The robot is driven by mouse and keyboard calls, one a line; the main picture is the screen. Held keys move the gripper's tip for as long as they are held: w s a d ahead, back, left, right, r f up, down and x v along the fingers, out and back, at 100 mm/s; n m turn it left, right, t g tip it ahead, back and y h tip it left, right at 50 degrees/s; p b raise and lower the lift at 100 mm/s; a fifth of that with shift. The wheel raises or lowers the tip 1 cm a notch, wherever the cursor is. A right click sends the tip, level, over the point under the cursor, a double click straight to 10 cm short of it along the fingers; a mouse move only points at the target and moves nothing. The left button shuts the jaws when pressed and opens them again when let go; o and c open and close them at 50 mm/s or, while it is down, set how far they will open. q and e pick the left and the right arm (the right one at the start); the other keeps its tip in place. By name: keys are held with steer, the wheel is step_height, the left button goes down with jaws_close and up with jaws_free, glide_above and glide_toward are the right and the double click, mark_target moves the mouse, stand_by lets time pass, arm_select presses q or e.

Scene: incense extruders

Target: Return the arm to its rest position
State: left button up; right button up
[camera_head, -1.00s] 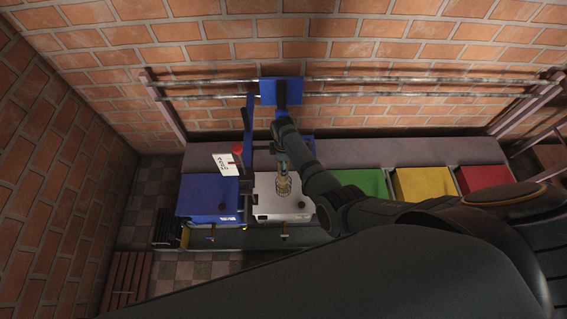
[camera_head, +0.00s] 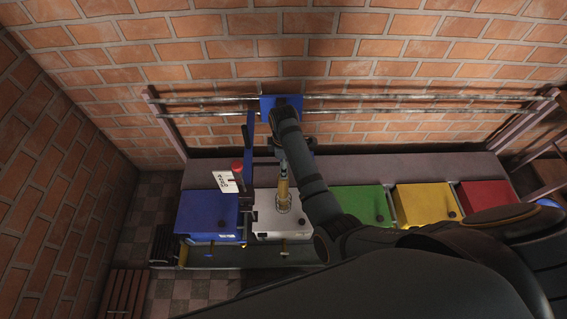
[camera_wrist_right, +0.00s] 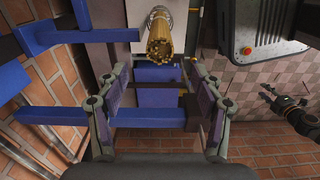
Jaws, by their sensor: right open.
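My right arm (camera_head: 310,175) reaches in from the right across the head view to the blue upright frame (camera_head: 250,135) at the back. My right gripper (camera_wrist_right: 160,112) is open in the wrist view, with nothing held between its fingers. A brass-coloured cylinder (camera_wrist_right: 160,38) is ahead of and apart from the fingertips in the wrist view. It also stands above the white machine (camera_head: 268,222) in the head view.
A blue box (camera_head: 207,212) with a white numbered card (camera_head: 225,181) stands left of the white machine. Green (camera_head: 362,201), yellow (camera_head: 427,203) and red (camera_head: 485,196) boxes line the right. Two metal rails (camera_head: 430,97) run along the brick wall. Floor is open at the left.

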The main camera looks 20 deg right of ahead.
stand_by(0.6)
steer(key=s+d+r+m+t, duration=0.2)
steer(key=s+d+m, duration=0.75)
steer(key=s, duration=0.35)
steer(key=s+r+m+t, duration=0.2)
steer(key=s+r+m, duration=0.25)
steer(key=s, duration=0.25)
step_height(320, 180, down, 26)
steer(key=s+d+g, duration=0.2)
steer(key=d, duration=0.1)
steer(key=s+f+p, duration=0.1)
steer(key=s+f, duration=1.3)
steer(key=s, duration=0.4)
steer(key=shift+s+d+f+g+h, duration=0.25)
steer(key=shift+d+f+g+h, duration=0.05)
steer(key=shift+g+h, duration=0.1)
